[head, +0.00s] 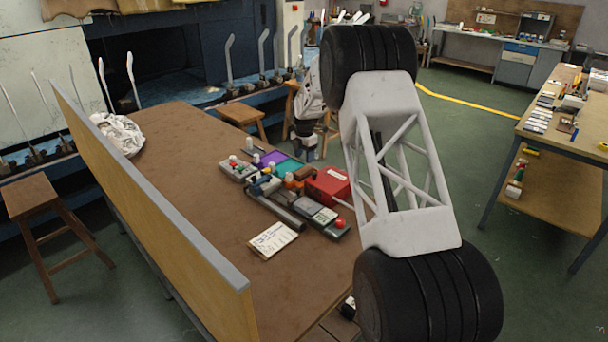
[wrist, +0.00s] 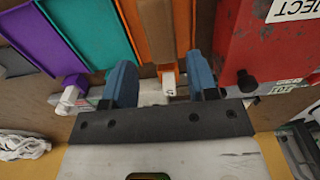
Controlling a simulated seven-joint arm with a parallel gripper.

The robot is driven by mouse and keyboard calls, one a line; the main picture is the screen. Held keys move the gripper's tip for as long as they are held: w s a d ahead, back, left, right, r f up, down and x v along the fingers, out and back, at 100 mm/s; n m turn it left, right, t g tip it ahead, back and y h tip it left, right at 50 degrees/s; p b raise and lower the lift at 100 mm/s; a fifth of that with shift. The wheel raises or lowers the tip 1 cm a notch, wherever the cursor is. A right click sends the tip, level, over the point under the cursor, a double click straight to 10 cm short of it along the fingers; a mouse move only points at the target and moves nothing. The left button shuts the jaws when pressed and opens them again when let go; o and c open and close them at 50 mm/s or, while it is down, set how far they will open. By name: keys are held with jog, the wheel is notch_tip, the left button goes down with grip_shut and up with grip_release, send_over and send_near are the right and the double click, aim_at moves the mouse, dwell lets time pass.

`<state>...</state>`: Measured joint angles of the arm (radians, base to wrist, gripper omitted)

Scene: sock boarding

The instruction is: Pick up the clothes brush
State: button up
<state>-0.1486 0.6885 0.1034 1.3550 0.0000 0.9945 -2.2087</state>
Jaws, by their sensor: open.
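My gripper (wrist: 162,84) is open, with its two blue fingers apart at the centre of the wrist view. In the head view my gripper (head: 304,152) is small, over the far right side of the bench, beyond the group of objects. A brown wooden-looking piece (wrist: 156,28) lies ahead of the fingers, between orange surfaces; it may be the clothes brush, but I cannot tell for sure. A small white block (wrist: 169,82) shows between the fingers, apart from both. In the head view a brown shape (head: 304,173) sits beside the red box, too small to identify.
A red box (head: 327,186) stands to the right; it also fills the right of the wrist view (wrist: 262,50). A teal tray (wrist: 88,35) and a purple tray (wrist: 48,50) lie left. A paper sheet (head: 272,239) and grey devices lie nearer. The bench's left half is mostly clear.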

aim_at(304, 169)
jog(key=shift+f, duration=1.3)
jog(key=shift+f, duration=2.6)
jog(key=c, duration=0.7)
jog(key=shift+r, duration=0.2)
